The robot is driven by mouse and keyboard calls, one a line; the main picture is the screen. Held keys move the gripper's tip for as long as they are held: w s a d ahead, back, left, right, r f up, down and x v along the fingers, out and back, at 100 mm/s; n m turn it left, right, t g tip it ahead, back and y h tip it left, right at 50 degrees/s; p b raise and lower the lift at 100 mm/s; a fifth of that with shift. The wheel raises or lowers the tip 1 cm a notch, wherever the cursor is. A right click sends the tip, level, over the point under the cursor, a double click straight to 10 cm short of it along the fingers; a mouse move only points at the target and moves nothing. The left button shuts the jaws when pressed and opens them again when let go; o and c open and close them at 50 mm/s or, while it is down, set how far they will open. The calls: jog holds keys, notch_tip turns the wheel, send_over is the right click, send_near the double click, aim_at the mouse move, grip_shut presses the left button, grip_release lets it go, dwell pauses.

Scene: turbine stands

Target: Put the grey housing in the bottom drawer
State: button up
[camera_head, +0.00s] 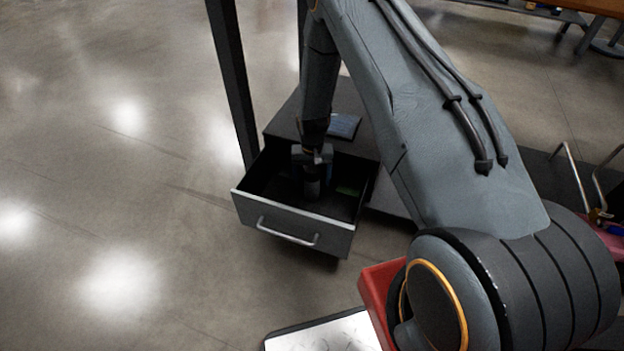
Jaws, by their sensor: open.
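The drawer (295,222) is pulled out of a low dark cabinet, with its bar handle facing the lower left. My gripper (312,172) points down into the drawer and is open. A dark grey cylindrical shape (312,190) shows right under the gripper, inside the drawer. It may be the grey housing, but it is small and dark, and I cannot tell whether it touches the drawer floor or the fingers. The gripper hides part of the drawer's inside.
A red bin (378,290) and white-topped surface (325,335) are at the bottom. The floor at left is clear.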

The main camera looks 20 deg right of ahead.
aim_at(312, 167)
jog(key=shift+r, duration=0.1)
jog(key=shift+r+p, duration=2.2)
jog(key=shift+r, duration=1.25)
